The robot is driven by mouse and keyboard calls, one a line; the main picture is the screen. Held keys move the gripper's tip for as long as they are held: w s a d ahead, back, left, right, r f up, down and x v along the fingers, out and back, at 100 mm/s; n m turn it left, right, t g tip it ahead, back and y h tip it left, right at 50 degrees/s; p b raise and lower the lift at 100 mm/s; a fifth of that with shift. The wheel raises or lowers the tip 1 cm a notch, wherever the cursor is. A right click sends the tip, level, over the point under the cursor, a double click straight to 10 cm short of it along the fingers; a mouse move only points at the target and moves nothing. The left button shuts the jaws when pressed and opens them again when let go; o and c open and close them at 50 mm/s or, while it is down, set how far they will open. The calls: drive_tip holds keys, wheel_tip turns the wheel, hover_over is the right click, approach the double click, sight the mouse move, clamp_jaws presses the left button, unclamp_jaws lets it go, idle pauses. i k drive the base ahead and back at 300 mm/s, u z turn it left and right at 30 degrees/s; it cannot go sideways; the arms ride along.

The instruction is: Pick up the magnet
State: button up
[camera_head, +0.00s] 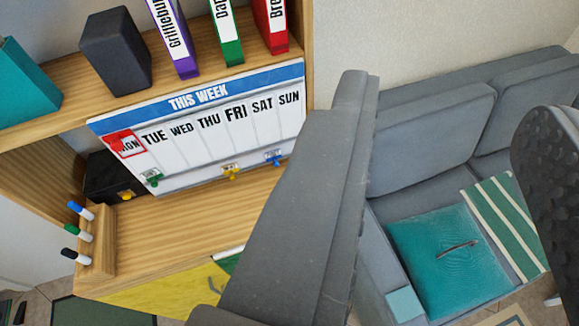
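A white weekly board (215,140) with a blue "THIS WEEK" header leans at the back of the wooden shelf. A red square frame (126,143) sits around "MON" at its left end; it looks like a magnet. Small clips with a green (151,178), a yellow (231,172) and a blue (273,157) part sit along the board's lower edge; I cannot tell whether these are magnets. My gripper (450,112) is open and empty, its fingers wide apart. The left finger stands in front of the shelf's right end, right of the board; the right finger is at the picture's right edge.
Several binders (224,35), a dark box (115,48) and a teal box (22,85) stand on the upper shelf. Markers (78,233) sit in a wooden holder at left. A grey sofa (430,130) with cushions is at right. The lower shelf's middle is clear.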

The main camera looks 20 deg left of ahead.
sight(229, 169)
drive_tip(key=z, duration=0.9)
drive_tip(key=k, duration=1.05)
drive_tip(key=u, duration=1.9)
drive_tip(key=i, duration=1)
